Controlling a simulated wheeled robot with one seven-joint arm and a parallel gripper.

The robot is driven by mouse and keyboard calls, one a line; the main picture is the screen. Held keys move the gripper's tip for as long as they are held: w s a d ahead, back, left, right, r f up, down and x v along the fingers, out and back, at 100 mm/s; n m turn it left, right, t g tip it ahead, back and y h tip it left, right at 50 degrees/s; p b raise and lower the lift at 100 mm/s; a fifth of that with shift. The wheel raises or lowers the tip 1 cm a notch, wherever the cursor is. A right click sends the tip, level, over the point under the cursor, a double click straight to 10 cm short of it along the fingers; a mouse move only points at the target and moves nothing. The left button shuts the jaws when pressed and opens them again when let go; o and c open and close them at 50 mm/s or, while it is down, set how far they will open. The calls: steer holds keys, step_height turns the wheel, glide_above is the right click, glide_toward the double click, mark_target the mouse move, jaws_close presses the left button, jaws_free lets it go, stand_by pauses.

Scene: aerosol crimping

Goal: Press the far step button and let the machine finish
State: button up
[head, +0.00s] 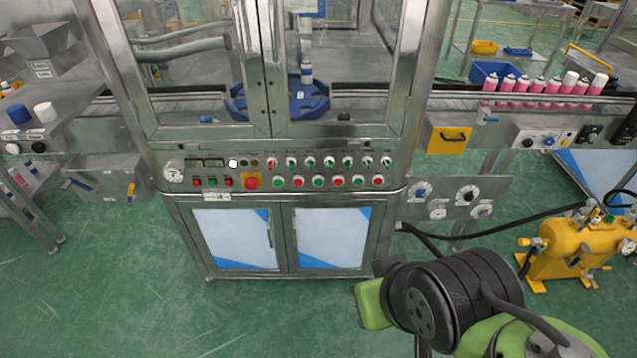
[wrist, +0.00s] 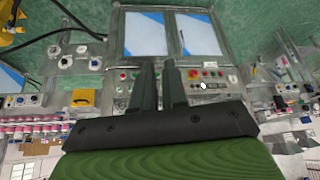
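The crimping machine's control panel (head: 270,172) runs across its front below the glass doors. Labels are too small to read, so I cannot tell which is the far step button. In the wrist view, which sees the panel upside down, my gripper (wrist: 158,63) is empty, its two fingers apart by a narrow gap. Its fingertips are hidden in the head view.
Pink cans (head: 528,87) stand on the right conveyor. A blue rotary plate (head: 285,103) and a can show behind the glass. A yellow tank (head: 575,245) stands on the floor at right, with a black hose toward the machine. The green floor in front is clear.

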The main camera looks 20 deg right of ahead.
jaws_close()
stand_by(1.4)
